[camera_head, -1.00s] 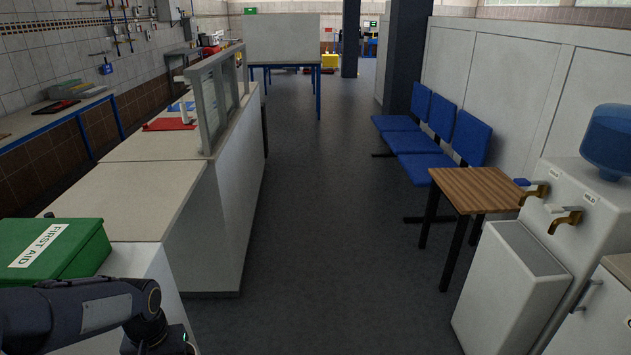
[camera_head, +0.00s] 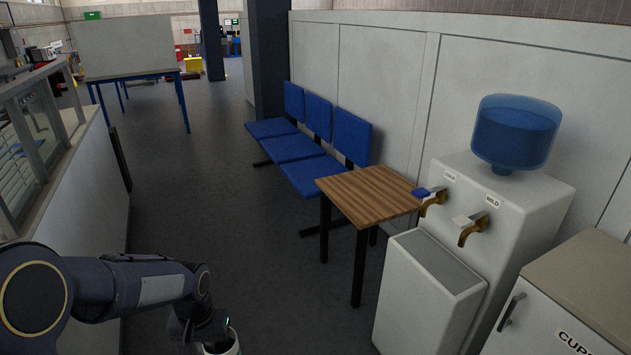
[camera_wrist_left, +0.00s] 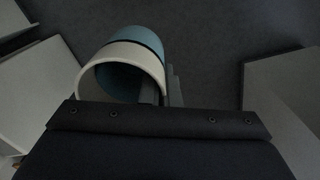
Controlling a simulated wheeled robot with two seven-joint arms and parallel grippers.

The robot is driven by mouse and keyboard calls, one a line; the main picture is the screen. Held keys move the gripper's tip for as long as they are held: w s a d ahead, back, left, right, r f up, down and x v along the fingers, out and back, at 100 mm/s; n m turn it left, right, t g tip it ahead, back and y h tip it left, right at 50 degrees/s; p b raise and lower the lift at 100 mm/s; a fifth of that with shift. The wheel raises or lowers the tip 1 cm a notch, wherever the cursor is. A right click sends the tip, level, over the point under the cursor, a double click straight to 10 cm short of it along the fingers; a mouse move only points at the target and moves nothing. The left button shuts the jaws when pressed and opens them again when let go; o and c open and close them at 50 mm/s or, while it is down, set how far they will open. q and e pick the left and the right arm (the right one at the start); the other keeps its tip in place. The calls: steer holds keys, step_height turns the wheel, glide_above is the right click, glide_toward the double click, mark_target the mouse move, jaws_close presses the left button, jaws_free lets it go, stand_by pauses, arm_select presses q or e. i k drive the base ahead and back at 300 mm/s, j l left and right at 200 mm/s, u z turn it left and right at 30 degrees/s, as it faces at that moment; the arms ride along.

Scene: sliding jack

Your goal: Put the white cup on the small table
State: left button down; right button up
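The small table (camera_head: 365,192) has a wooden slatted top and black legs, and stands between the blue seats and the water dispenser; its top is bare. My left gripper (camera_wrist_left: 164,92) is shut on the wall of the white cup (camera_wrist_left: 122,55), whose outside looks white with a blue band and whose inside looks blue. In the head view the cup (camera_head: 233,346) shows only partly at the bottom edge, below my left wrist. The cup is in the air over the floor, left of and nearer than the table. My right gripper is not in view.
The water dispenser (camera_head: 500,215) with two taps stands right of the table, and a white bin-like box (camera_head: 425,300) is in front of it. A cupboard (camera_head: 570,300) is at bottom right. Blue seats (camera_head: 300,150) line the wall. The grey floor aisle is clear; a counter is at left.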

mark_target(368, 195)
steer(key=i, duration=0.95)
steer(key=i+u, duration=0.25)
steer(key=i, duration=0.15)
steer(key=i+u, duration=0.25)
steer(key=i, duration=0.2)
steer(key=i+z, duration=0.2)
steer(key=i, duration=0.2)
steer(key=i+j+z, duration=0.25)
steer(key=i+l+z, duration=0.1)
steer(key=z, duration=0.3)
steer(key=i+z, duration=0.45)
steer(key=z, duration=0.3)
steer(key=i+z, duration=0.2)
steer(key=z, duration=0.2)
steer(key=i+z, duration=0.15)
steer(key=z, duration=0.35)
steer(key=i+z, duration=0.1)
steer(key=z, duration=0.35)
